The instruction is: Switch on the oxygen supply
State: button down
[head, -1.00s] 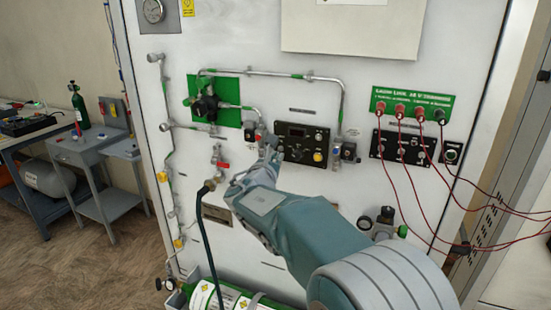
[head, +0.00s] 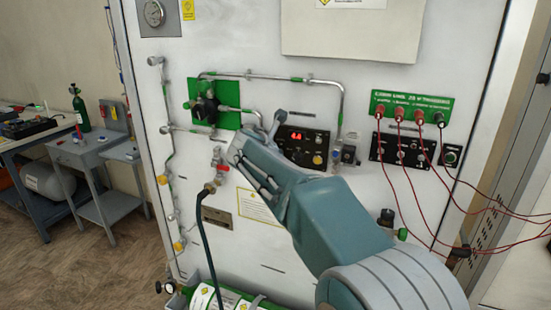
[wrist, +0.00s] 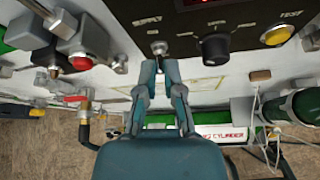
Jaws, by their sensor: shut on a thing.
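The black control panel (head: 316,160) is mounted in the middle of the white board. Its display (head: 297,136) is lit with red digits. In the wrist view, a small metal toggle switch (wrist: 159,47) sits under the "SUPPLY" lettering, left of a black knob (wrist: 215,47) and a yellow TEST button (wrist: 277,36). My gripper (wrist: 159,66) reaches up to this switch with one finger on each side, shut on it. Exact contact at the fingertips is hard to see. In the head view my gripper (head: 277,124) is at the panel's left edge and hides the switch.
A red-handled valve (head: 219,161) with a black hose (head: 205,235) hangs left of my arm. A green plate with a black regulator (head: 207,108) and pipes are above left. Red cables (head: 393,195) hang from sockets at right. A green cylinder (wrist: 305,112) shows in the wrist view.

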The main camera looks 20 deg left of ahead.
jog(key=shift+w+r+g, duration=0.15)
jog(key=shift+r+g, duration=0.2)
jog(key=shift+g, duration=0.55)
jog(key=shift+w+r+g, duration=0.15)
jog(key=shift+r+g, duration=0.15)
jog(key=shift+g, duration=0.6)
jog(key=shift+r+g, duration=0.1)
jog(key=shift+g, duration=0.3)
jog(key=c, duration=0.8)
grip_release()
jog(key=shift+w, duration=0.1)
jog(key=shift+a, duration=0.15)
jog(key=v, duration=1.1)
jog(key=shift+s+r, duration=0.2)
jog(key=shift+r, duration=0.05)
